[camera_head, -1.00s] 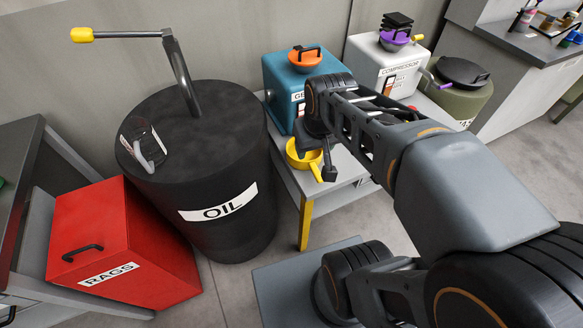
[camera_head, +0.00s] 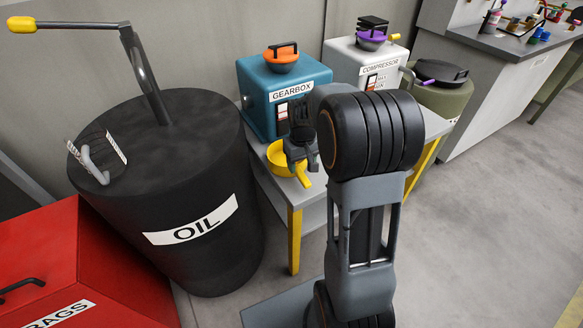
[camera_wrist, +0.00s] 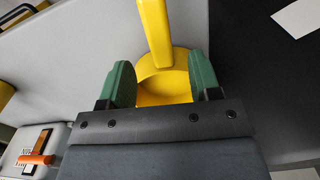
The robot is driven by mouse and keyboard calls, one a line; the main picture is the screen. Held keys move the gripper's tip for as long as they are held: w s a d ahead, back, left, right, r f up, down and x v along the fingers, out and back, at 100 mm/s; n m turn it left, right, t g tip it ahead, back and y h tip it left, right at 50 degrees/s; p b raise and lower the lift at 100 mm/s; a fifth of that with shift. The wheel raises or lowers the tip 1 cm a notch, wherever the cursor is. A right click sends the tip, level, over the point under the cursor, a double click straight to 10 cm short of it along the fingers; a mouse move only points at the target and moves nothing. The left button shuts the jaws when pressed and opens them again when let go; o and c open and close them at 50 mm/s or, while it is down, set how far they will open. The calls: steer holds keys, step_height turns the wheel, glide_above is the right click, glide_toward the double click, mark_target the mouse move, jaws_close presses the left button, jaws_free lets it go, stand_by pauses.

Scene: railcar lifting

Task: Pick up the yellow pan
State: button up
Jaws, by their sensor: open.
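The yellow pan (camera_head: 282,160) sits on the small bench, in front of the gearbox. Its handle sticks out toward the front right, and part of the pan is hidden behind my gripper (camera_head: 297,165). In the wrist view the yellow pan (camera_wrist: 165,67) lies between and beyond the two green fingertips of my gripper (camera_wrist: 163,82), with its handle running up to the top edge. The fingers are apart and nothing is gripped. Whether a finger touches the pan's rim, I cannot tell.
The bench (camera_head: 313,189) also carries the blue gearbox (camera_head: 262,97), the white compressor (camera_head: 350,63) and a green unit (camera_head: 445,96). A black oil drum (camera_head: 170,190) stands close on the left, and a red rags box (camera_head: 75,265) is at lower left. Floor is clear at right.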

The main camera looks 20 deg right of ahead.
mark_target(300, 172)
steer(key=shift+w+f+b, duration=0.15)
steer(key=shift+f+b, duration=0.45)
steer(key=shift+f, duration=2.75)
jaws_close()
